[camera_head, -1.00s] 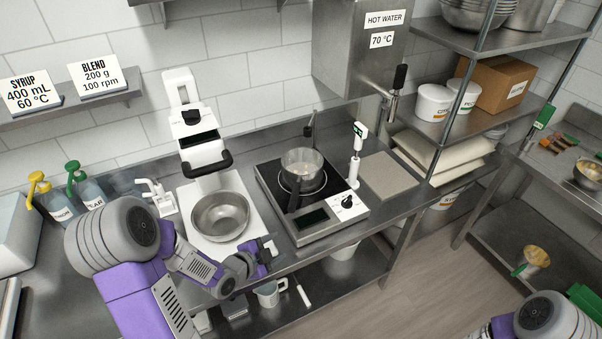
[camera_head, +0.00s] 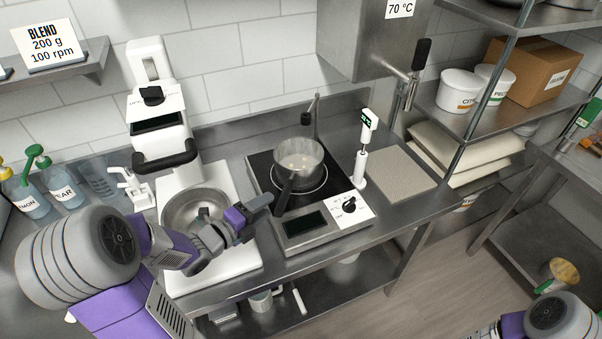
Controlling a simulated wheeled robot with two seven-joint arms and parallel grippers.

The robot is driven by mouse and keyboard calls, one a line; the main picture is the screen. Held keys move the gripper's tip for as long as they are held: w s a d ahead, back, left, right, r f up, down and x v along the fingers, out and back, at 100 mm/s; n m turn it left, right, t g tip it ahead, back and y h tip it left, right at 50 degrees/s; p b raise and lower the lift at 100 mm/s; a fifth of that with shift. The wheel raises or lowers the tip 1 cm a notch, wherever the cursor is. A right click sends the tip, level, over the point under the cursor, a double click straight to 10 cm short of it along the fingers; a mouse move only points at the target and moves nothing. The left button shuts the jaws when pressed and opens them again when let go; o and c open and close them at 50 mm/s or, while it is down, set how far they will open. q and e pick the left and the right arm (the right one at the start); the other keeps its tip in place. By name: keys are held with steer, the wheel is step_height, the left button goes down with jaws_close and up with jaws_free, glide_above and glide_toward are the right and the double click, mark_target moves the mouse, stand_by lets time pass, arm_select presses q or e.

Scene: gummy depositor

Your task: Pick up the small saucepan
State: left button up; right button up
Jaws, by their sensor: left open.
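The small saucepan (camera_head: 300,156) is a metal pan with a pale content inside. It stands upright on the black cooktop (camera_head: 262,176), and its dark handle (camera_head: 286,193) points toward the front and slightly left. My left gripper (camera_head: 262,204) is open and empty, to the left of the handle and apart from it.
A stand mixer (camera_head: 160,122) with the bowl is left of the cooktop. A white hand blender or thermometer (camera_head: 363,150) stands at the cooktop's right. A square grey mat (camera_head: 401,172) lies further right. Pump bottles (camera_head: 62,186) stand at the left.

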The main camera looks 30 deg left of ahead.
mark_target(282, 193)
arm_select(q)
steer(key=shift+x, duration=3.85)
jaws_close()
steer(key=shift+a+f, duration=0.1)
